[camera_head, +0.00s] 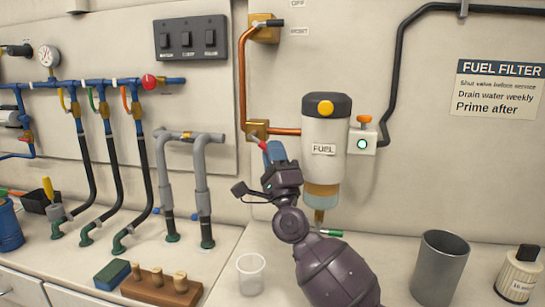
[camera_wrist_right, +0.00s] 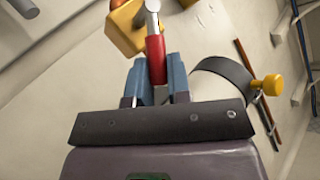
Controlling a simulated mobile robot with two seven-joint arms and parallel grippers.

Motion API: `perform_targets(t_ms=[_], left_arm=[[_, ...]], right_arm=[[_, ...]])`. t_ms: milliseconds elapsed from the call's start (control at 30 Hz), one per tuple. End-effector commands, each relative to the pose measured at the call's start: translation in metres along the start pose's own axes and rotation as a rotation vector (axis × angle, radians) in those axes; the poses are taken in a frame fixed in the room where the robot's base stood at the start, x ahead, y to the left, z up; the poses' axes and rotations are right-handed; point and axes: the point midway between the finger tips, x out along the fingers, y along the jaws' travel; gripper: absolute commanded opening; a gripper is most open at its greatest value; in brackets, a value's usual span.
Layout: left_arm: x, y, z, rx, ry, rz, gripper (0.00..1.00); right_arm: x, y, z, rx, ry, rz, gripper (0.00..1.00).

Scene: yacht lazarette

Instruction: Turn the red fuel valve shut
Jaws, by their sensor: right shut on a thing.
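The red-gripped lever of the fuel valve (camera_head: 260,142) slants down and right from a brass valve block (camera_head: 256,127) on the wall, left of the fuel filter. My right gripper (camera_head: 272,153) is at the lever. In the wrist view, the blue fingers of my right gripper (camera_wrist_right: 157,78) are closed on both sides of the red lever grip (camera_wrist_right: 156,52). The lever's metal stem runs up to the brass block (camera_wrist_right: 125,28). In the head view, the fingers partly hide the lever's end. My left gripper is not in view.
The fuel filter (camera_head: 326,133) hangs close right of my right gripper. A copper pipe (camera_head: 242,75) runs up to another brass valve (camera_head: 265,28). A clear cup (camera_head: 251,270), a grey tumbler (camera_head: 440,266) and a wooden peg block (camera_head: 160,288) stand on the counter.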

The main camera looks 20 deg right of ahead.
Motion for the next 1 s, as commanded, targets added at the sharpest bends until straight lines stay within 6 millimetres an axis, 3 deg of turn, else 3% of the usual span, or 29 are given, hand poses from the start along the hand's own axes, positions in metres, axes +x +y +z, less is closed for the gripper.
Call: perform_targets(t_ms=[433,467,600,1000], left_arm=[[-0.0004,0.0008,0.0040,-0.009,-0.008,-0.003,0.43],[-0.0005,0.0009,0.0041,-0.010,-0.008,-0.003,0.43],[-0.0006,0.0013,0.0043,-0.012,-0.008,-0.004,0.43],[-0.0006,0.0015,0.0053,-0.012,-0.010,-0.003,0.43]], right_arm=[[-0.0010,0.0015,0.0005,0.005,0.004,-0.003,0.00],[-0.0010,0.0015,0.0005,0.005,0.004,-0.003,0.22],[-0.0008,0.0012,0.0004,0.005,0.004,-0.003,0.43],[-0.0087,0.0017,0.0002,0.005,0.004,-0.002,0.43]])
